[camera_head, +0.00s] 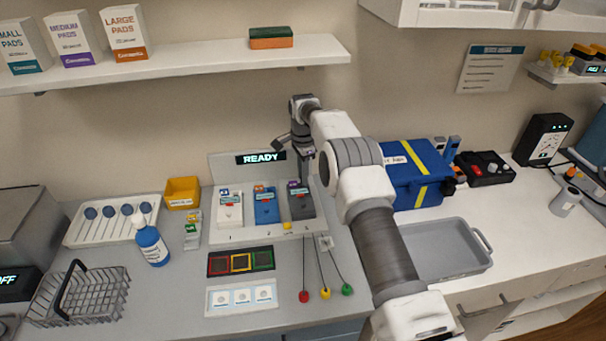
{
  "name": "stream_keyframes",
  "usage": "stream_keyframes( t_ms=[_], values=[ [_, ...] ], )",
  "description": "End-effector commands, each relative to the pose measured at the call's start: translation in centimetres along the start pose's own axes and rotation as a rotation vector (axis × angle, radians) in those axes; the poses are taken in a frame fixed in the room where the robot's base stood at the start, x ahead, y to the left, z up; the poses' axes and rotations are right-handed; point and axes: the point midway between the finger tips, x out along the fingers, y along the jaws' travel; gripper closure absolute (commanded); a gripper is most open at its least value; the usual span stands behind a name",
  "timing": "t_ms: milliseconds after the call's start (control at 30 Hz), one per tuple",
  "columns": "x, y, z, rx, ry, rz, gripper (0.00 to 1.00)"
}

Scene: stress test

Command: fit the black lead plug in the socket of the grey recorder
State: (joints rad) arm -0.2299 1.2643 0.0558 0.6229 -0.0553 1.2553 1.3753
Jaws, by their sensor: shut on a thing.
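The grey recorder (301,207) is the dark rightmost of three recorders standing in a pale rack (262,234). It has a coloured label at its top end. My gripper (305,179) points down over the top end of this recorder. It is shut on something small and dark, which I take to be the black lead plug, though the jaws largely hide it. I cannot tell whether the plug touches the socket; the socket itself does not show clearly.
A white recorder (229,211) and a blue recorder (265,208) stand to the left. A display behind reads READY (261,158). Thin leads with red, yellow and green ends hang in front. A blue bag (411,180) and a grey tray (440,250) lie right of my arm.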

Motion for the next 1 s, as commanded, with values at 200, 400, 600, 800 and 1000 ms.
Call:
stream_keyframes(
  t_ms=[200, 400, 600, 800, 1000],
  values=[
    [0.2, 0.0, 0.0, 0.0, 0.0, 0.0, 1.0],
    [0.5, 0.0, 0.0, 0.0, 0.0, 0.0, 1.0],
    [0.8, 0.0, 0.0, 0.0, 0.0, 0.0, 1.0],
    [1.1, 0.0, 0.0, 0.0, 0.0, 0.0, 1.0],
    [1.1, 0.0, 0.0, 0.0, 0.0, 0.0, 1.0]
  ],
)
